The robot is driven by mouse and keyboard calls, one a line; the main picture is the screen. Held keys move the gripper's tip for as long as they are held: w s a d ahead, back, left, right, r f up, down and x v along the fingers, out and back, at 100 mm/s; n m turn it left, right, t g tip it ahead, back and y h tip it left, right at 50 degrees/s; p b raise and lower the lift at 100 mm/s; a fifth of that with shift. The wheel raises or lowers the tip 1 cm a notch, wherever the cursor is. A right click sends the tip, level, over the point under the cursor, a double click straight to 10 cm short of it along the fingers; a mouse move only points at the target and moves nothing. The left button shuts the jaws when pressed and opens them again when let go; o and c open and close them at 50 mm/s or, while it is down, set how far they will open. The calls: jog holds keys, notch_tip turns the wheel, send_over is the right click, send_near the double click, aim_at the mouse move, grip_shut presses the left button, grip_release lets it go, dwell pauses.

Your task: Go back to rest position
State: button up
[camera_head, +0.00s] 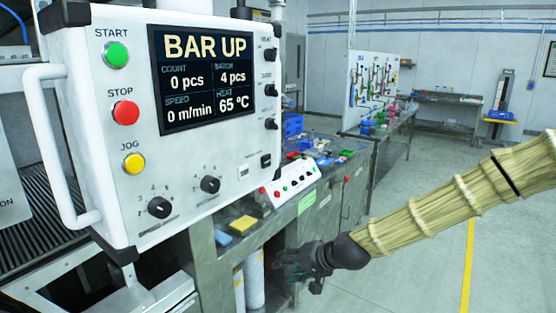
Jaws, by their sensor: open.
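My gripper (290,266) is at the lower middle of the head view, at the end of my arm, which reaches in from the right. It is dark, open and appears empty. It hangs in front of the side of a metal workbench (308,226), below and to the right of a white control panel (215,154). The panel has a green START button (116,55), a red STOP button (125,112) and a yellow JOG button (133,163). Its screen (200,78) reads BAR UP, 0 pcs and 65 °C.
A white handle (48,150) sticks out from the panel's left side. A small white control box (297,184) and coloured bins stand on the bench. A pegboard (373,90) stands farther back. Open grey floor (430,255) with a yellow line lies to the right.

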jog(key=s+d+f+g+h, duration=0.2)
jog(key=s+d+f, duration=0.2)
jog(key=s+f, duration=0.8)
jog(key=s+d+f+g+h, duration=0.1)
jog(key=s+d+f+h, duration=0.15)
jog(key=s+f, duration=0.9)
jog(key=s+d+f+n+g+h, duration=0.1)
jog(key=s+d+f, duration=0.5)
jog(key=s, duration=0.3)
jog(key=s+d+f+n+g+h, duration=0.1)
jog(key=s+d+f+g+h, duration=0.1)
jog(key=s+d+f, duration=0.4)
jog(key=s+d, duration=0.1)
jog(key=s, duration=0.3)
jog(key=shift+s+f+n, duration=0.25)
jog(key=shift+n, duration=0.15)
